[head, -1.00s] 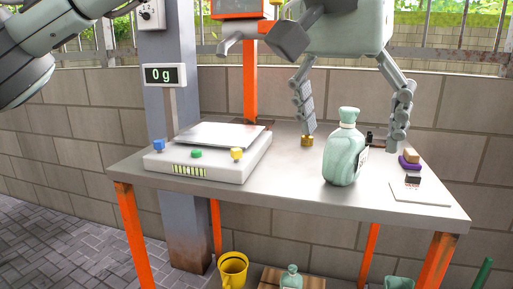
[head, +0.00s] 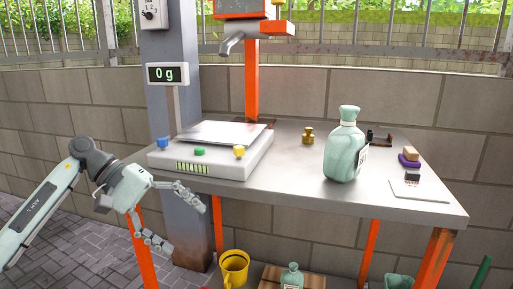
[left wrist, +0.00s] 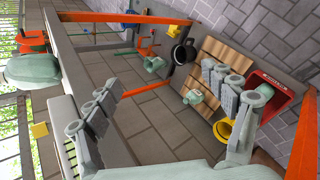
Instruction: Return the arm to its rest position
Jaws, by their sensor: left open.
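My left arm (head: 50,205) comes in from the left. Its gripper (head: 178,216) hangs in front of the table's left front corner, below the tabletop level, with its fingers spread and nothing between them. In the left wrist view the open fingers (left wrist: 165,105) frame the space below the table, with a wooden pallet and a yellow mug beyond. My right gripper does not show in either view.
The table (head: 300,185) bears a scale (head: 215,165) reading 0 g, a green bottle (head: 345,150), a brass weight (head: 308,136) and a purple-based brush (head: 409,160). A yellow mug (head: 234,268) stands below. Paved floor (head: 70,260) lies open at left.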

